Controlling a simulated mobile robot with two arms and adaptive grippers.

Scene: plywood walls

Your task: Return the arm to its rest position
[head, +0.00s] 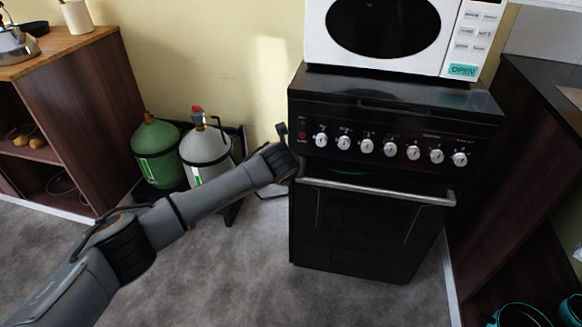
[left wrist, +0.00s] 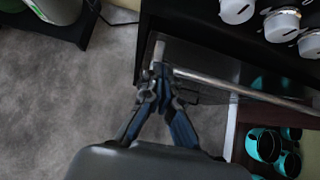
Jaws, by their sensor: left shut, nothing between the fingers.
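My left arm (head: 205,192) reaches in from the lower left of the head view, and its end is at the left front edge of the black stove (head: 370,245). In the left wrist view my left gripper (left wrist: 160,76) is shut and empty. Its fingertips appear close to the left end of the silver oven handle (left wrist: 235,87); I cannot tell whether they touch it. In the head view the fingers are hard to make out. The oven door looks closed. My right gripper is in neither view.
A white microwave (head: 400,35) sits on the stove. Green (head: 158,155) and grey (head: 205,155) gas cylinders stand behind my arm. A wooden shelf unit (head: 95,120) is at left, a dark counter (head: 515,150) at right. Grey floor (head: 225,265) is clear in front.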

